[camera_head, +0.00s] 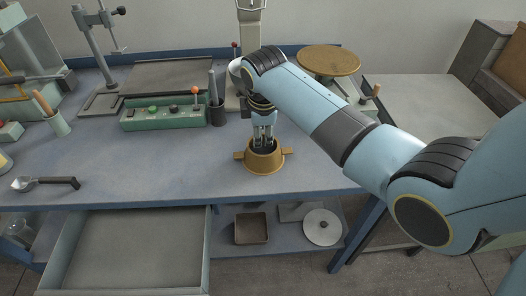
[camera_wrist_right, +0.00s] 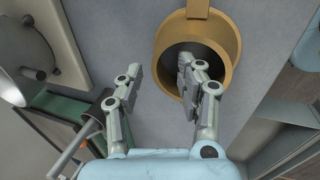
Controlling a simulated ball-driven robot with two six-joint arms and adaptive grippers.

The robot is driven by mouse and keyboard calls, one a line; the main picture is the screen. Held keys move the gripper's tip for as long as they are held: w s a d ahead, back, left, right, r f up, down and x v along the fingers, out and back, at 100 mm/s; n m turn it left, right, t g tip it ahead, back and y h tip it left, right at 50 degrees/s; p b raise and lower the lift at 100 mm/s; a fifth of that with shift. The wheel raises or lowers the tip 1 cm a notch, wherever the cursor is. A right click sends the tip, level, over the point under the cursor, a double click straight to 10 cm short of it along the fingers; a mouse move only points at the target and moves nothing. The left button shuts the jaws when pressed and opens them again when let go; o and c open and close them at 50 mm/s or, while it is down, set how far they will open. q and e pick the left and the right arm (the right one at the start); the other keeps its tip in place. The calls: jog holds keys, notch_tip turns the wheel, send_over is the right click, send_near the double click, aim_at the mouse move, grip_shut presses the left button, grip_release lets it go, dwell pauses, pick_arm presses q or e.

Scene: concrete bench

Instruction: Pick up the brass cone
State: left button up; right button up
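My left gripper is not in view.
A green control box (camera_head: 158,118) and a dark cup of tools (camera_head: 217,113) stand behind and left of the cone. A pale stand (camera_head: 250,40) rises behind. An open drawer (camera_head: 133,246) juts out below the bench. The bench's front left is mostly clear around a scoop (camera_head: 45,183).

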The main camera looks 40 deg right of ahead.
jog(key=shift+x, duration=1.6)
jog(key=shift+d+r, duration=0.1)
grip_shut()
